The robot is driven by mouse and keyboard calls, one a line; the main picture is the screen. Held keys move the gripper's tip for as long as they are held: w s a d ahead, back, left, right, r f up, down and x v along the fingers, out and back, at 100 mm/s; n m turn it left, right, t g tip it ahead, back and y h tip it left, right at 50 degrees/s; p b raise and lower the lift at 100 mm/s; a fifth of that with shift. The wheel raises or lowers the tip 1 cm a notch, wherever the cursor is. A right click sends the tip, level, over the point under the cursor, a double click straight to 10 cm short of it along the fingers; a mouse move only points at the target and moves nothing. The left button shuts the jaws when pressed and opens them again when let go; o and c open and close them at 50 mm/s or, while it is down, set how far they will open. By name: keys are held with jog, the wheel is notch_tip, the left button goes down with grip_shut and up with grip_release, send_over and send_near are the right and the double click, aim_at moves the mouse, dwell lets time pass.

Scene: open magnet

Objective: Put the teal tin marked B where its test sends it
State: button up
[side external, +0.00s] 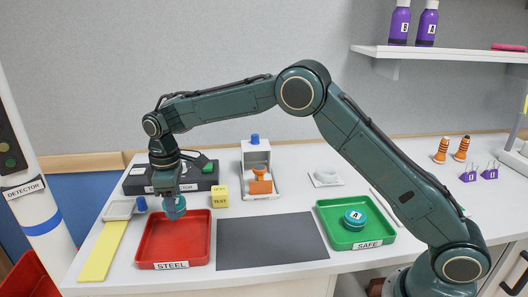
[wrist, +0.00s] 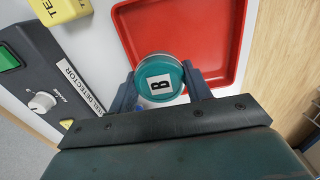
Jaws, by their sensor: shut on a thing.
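My gripper (side external: 174,208) is shut on the teal tin marked B, whose white label (wrist: 159,84) faces the wrist camera. In the side view the tin (side external: 180,202) is partly hidden by the fingers, above the left part of the red tray. The red tray (side external: 150,246), labelled STEEL, looks empty. In the wrist view the tin overlaps the near edge of the red tray (wrist: 196,12). A green tray (side external: 330,218), labelled SAFE, holds a teal tin marked A (side external: 354,219).
A black detector box (side external: 205,178) with a green button and knob lies behind the gripper, beside a yellow TEST block (side external: 220,196). A DETECTOR post (side external: 35,205) with lamps stands left; I cannot tell whether any is lit. A dark mat (side external: 270,243) lies clear between the trays.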

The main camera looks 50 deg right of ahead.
aim_at(180, 229)
jog(key=shift+f, duration=2.75)
jog(key=shift+f, duration=0.15)
jog(key=o, duration=0.7)
notch_tip(180, 229, up, 12)
jog(key=shift+r, duration=0.15)
